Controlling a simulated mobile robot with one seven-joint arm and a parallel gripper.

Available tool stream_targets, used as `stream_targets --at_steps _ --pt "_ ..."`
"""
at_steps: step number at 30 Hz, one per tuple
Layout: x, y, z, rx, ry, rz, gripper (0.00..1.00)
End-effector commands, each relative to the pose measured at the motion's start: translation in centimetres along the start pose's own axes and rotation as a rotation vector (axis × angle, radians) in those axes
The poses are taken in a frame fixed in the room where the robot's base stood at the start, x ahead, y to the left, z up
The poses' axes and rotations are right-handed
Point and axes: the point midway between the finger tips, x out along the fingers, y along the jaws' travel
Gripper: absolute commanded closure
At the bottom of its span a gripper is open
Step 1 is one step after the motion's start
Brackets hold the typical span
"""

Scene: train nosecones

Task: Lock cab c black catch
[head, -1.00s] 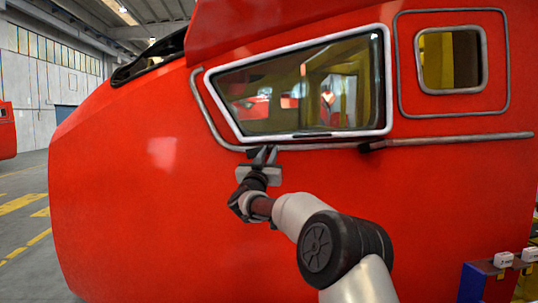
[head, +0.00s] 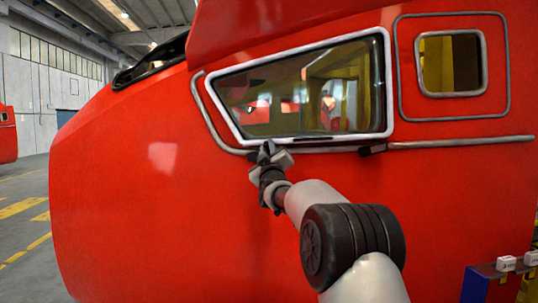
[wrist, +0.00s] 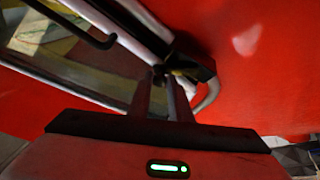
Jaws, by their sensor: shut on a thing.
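The cab is a large red nosecone (head: 140,190) with a white-framed slanted side window (head: 300,90). My gripper (head: 267,150) is at the lower left corner of that window frame, its body tilted. In the wrist view my gripper (wrist: 160,78) has its two fingers close together, shut on a small dark part at the frame's edge. A black catch body (wrist: 192,66) sits right beside the fingertips, next to the grey rail. The fingers hide most of the gripped part, and it is too small to make out in the head view.
A second black piece (head: 372,150) sits under the window farther right, by the grey rail (head: 460,141). A black hooked bar (wrist: 85,30) lies along the window in the wrist view. White boxes (head: 507,263) stand on a blue stand at lower right. Open floor lies left.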

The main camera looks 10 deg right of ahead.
Motion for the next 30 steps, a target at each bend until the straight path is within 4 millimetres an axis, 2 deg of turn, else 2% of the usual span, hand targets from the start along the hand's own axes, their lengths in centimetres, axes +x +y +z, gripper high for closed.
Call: stream_targets --at_steps 15,30 --pt "1.3 0.2 -2.3 -0.427 0.057 -0.237 1.0" --pt "1.7 -1.0 -3.4 -0.741 0.105 -0.412 1.0"
